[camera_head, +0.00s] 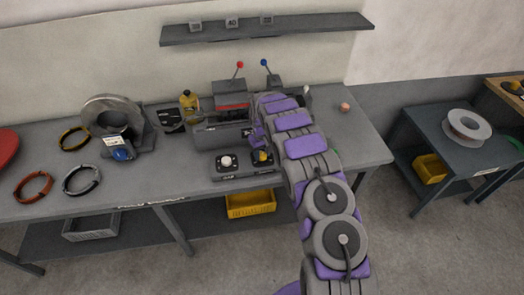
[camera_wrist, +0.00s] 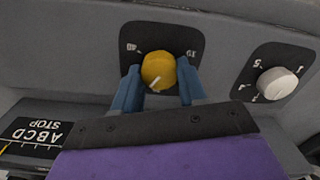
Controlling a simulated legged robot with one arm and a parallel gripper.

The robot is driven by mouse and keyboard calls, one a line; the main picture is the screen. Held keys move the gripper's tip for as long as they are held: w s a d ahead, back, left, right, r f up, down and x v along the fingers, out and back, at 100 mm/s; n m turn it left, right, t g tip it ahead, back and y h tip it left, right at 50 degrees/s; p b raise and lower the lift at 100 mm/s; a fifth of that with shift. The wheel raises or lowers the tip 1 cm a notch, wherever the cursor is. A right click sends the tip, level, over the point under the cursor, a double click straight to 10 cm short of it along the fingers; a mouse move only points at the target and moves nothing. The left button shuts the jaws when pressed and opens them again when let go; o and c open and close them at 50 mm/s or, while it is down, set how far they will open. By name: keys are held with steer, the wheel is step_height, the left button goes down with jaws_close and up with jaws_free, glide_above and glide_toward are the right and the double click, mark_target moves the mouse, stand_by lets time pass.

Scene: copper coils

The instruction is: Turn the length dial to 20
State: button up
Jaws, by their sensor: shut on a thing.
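A round yellow dial (camera_wrist: 158,66) sits on a dark plate in the wrist view, with small upside-down marks at its upper left and upper right. Its pale pointer line slants to the lower left. My gripper (camera_wrist: 158,84) is shut on this dial, one blue finger on each side. In the head view the yellow dial (camera_head: 263,156) shows on the right of the front panel, partly behind my arm. A white dial (camera_wrist: 278,83) sits on a separate dark plate to the right in the wrist view. The word naming the length dial is not readable.
The bench (camera_head: 350,160) carries a coil machine (camera_head: 113,125) and several wire rings at left. A lever unit (camera_head: 231,95) stands behind the panel. A panel marked ABCD and STOP (camera_wrist: 36,132) lies at lower left in the wrist view.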

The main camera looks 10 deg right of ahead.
mark_target(261, 154)
steer(key=n+p, duration=0.1)
steer(key=n, duration=0.2)
steer(key=n+p, duration=0.1)
steer(key=n, duration=0.2)
steer(key=shift+w+r, duration=0.15)
stand_by(0.4)
steer(key=o, duration=1.1)
steer(key=shift+c, duration=0.2)
step_height(261, 154, up, 17)
steer(key=shift+p, duration=0.3)
steer(key=shift+a, duration=0.1)
